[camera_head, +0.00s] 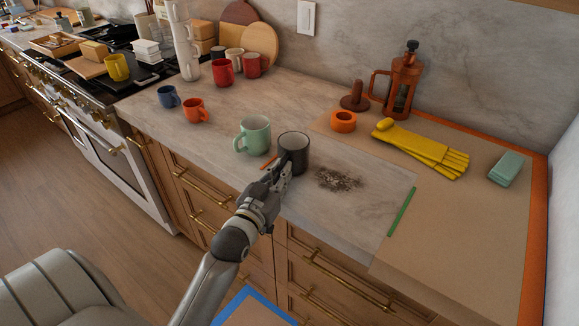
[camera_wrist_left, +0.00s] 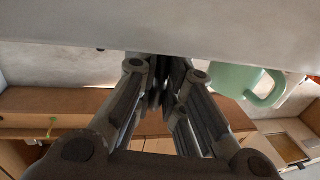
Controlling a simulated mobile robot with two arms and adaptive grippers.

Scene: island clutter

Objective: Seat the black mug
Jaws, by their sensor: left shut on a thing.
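The black mug (camera_head: 295,150) stands upright near the front edge of the counter, its pale inside showing from above. My left gripper (camera_head: 286,168) reaches it from the front and is shut on it; the fingers hide part of its near side. In the left wrist view the fingers (camera_wrist_left: 160,85) come close together, and what lies between them is hard to make out. Whether the mug's base touches the counter is hidden. My right gripper is in neither view.
A mint mug (camera_head: 254,136) stands close to the left; it also shows in the left wrist view (camera_wrist_left: 238,80). Dark crumbs (camera_head: 338,180) lie to the right. Orange (camera_head: 196,111) and blue (camera_head: 168,97) mugs stand further left. Yellow gloves (camera_head: 420,145) and a French press (camera_head: 403,85) are right.

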